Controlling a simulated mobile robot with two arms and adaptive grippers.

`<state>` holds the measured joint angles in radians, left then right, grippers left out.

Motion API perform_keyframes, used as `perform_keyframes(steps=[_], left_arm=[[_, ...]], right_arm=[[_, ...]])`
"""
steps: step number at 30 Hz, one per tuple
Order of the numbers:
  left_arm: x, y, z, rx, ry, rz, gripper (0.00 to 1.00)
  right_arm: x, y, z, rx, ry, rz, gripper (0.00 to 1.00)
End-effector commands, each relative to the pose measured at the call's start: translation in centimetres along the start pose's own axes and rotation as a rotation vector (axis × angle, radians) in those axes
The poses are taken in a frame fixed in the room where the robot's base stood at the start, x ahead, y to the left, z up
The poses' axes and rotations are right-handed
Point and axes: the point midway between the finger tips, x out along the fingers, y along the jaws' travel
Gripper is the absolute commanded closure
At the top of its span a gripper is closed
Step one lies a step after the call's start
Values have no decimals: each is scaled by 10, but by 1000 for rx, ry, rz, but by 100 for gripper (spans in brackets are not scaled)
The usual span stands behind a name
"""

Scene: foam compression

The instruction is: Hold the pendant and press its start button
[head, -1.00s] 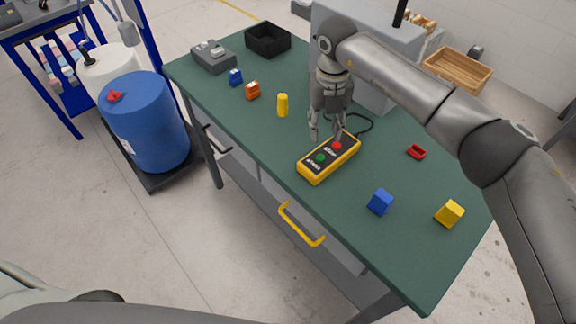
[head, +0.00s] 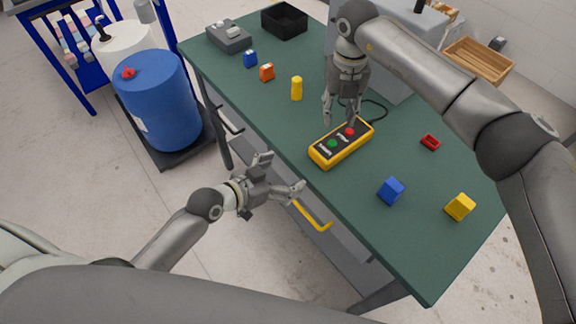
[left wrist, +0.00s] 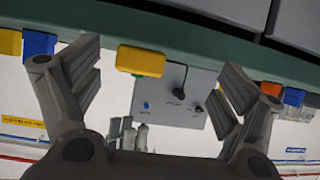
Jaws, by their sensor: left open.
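The yellow pendant (head: 324,158) lies on the green table, with a green button (head: 332,143) towards its near end and a red button (head: 350,131) towards its far end. My right gripper (head: 341,120) points down at the pendant's far end. Its fingers look spread, one by the red button and one beyond the far edge; contact is unclear. My left gripper (head: 280,173) is open and empty, off the table's near edge, left of and below the pendant. In the left wrist view the pendant (left wrist: 140,61) shows beyond and between the open fingers (left wrist: 160,85).
The table (head: 290,125) holds a blue block (head: 391,190), a yellow block (head: 459,207), a red piece (head: 430,142) and a yellow cylinder (head: 297,88). A blue drum (head: 155,98) stands left.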

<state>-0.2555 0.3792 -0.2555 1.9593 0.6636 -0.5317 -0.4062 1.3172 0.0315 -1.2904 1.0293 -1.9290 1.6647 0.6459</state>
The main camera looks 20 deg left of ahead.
Motion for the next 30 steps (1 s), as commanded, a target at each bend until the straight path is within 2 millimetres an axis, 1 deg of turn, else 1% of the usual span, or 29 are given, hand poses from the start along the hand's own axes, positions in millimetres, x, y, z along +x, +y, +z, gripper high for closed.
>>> perform_keyframes(steps=[1,3,7,10,14,21,24,27,30], left_arm=[[-4,5,-14,15,23,16,8],[-9,11,-27,27,46,33,8],[-11,16,-40,37,67,48,8],[-4,17,-42,39,71,50,8],[16,18,-44,37,71,50,8],[61,20,-46,37,70,49,8],[75,21,-48,37,70,48,8],[85,21,-47,38,69,48,8],[91,22,-48,38,69,49,8]], right_arm=[[0,0,0,0,0,0,64],[0,0,0,0,0,0,64],[0,0,0,0,0,0,64],[0,0,0,0,0,0,64],[0,0,0,0,0,0,64],[0,0,0,0,0,0,64],[0,0,0,0,0,0,64],[0,0,0,0,0,0,64],[0,0,0,0,0,0,64]])
